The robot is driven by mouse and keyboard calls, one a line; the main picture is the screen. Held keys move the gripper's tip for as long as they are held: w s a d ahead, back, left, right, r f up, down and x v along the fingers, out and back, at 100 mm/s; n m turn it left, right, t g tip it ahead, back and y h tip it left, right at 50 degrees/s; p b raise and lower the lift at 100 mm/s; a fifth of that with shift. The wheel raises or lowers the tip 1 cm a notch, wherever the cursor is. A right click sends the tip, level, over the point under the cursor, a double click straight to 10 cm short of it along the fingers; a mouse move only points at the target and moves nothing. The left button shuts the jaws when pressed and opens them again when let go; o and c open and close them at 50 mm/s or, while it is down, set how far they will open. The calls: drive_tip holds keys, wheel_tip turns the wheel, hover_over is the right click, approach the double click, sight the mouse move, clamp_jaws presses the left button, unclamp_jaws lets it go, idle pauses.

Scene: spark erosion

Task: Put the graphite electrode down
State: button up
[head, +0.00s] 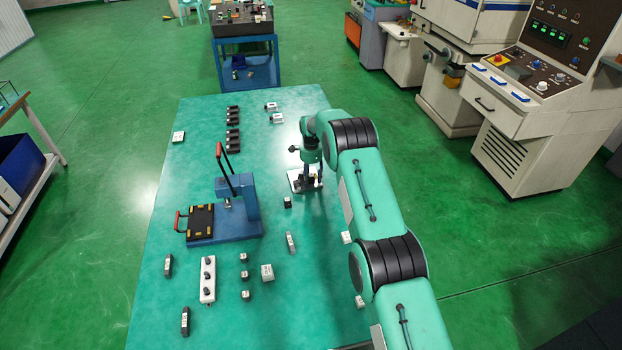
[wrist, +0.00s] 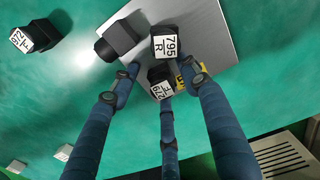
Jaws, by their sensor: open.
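My gripper (head: 307,182) is open, its fingers pointing down over a pale metal plate (head: 293,176) on the green table. In the wrist view its blue fingers (wrist: 160,74) spread above the plate (wrist: 215,25). Dark blocks stand on the plate: one labelled 795 R (wrist: 165,42), a smaller labelled one (wrist: 160,83) between the fingers, and a dark block without a visible label (wrist: 118,37). I cannot tell which is the task's graphite electrode. Another labelled dark block (wrist: 37,36) stands on the table off the plate; it also shows in the head view (head: 287,202). Fingers partly hide the plate.
A blue fixture with a raised lever (head: 240,205) stands left of my gripper. Several black blocks (head: 233,128) and small metal parts (head: 275,117) lie at the back. A white strip with knobs (head: 208,279) and small blocks lie at the front left. Table patches between are clear.

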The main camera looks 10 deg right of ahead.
sight(311, 175)
drive_tip(key=shift+r, duration=0.15)
wheel_tip(311, 175, up, 12)
drive_tip(key=shift+p, duration=0.45)
idle(0.8)
